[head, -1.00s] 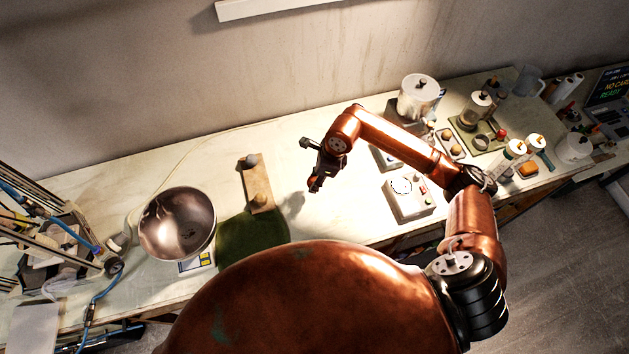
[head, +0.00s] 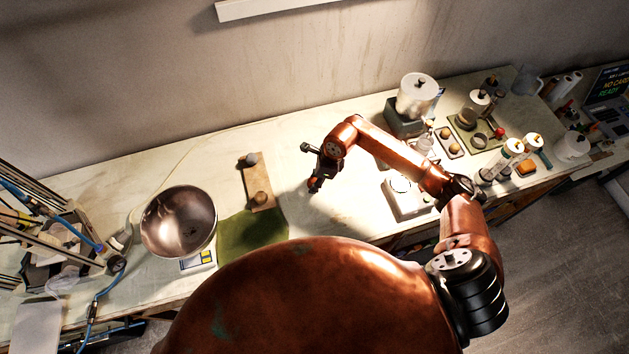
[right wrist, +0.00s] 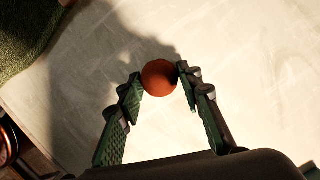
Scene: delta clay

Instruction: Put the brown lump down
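The brown lump (right wrist: 159,77) is a round, orange-brown ball between the fingertips of my right gripper (right wrist: 158,79) in the right wrist view. Both fingertips appear to press its sides. In the head view, my right gripper (head: 315,186) is low over the bare pale worktop, right of the green mat (head: 250,232). The lump is too small to make out clearly there. I cannot tell whether its underside touches the worktop. My left gripper is not in view.
A wooden board (head: 257,180) with a grey lump and a tan lump lies left of the gripper. A metal bowl (head: 178,222) stands further left. A white device (head: 405,195), jars and bottles stand right. The worktop around the gripper is clear.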

